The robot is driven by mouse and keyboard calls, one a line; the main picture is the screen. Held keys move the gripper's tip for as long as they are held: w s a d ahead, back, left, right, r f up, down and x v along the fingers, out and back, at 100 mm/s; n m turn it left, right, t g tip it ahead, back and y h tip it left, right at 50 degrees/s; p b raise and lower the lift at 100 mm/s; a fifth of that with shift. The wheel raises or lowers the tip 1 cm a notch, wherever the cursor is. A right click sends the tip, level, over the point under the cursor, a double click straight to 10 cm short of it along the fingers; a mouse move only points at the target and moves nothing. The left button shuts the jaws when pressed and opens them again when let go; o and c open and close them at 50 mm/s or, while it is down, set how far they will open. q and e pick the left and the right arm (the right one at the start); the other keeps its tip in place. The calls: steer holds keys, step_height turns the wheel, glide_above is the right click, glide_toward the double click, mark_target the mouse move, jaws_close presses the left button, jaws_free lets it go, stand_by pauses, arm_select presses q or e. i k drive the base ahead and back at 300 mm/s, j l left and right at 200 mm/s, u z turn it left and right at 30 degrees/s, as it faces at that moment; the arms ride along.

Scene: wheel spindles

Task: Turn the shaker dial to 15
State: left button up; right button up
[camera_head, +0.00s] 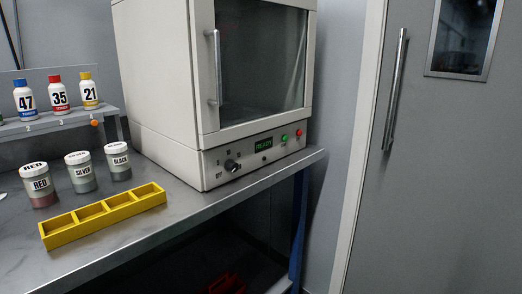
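The shaker appears to be the off-white cabinet (160,70) with a dark glass door, which is shut, at the back of the bench. Its dark round dial (232,166) sits on the lower front panel, left of a small lit green display (264,146). Small marks surround the dial, but the numbers and the dial's setting are too small to read. A green button (284,137) and a red button (298,132) are at the panel's right end. Neither of my grippers is in view.
On the metal bench (200,215) stand jars labelled RED (38,184), SILVER (81,171) and BLACK (118,161), and an empty yellow divided tray (103,215). Bottles 47 (26,99), 35 (59,93) and 21 (89,91) stand on a shelf. A grey door (440,180) is right.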

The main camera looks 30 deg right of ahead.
mark_target(230, 165)
steer(key=k+z, duration=0.1)
steer(key=k, duration=0.6)
steer(key=z, duration=1.65)
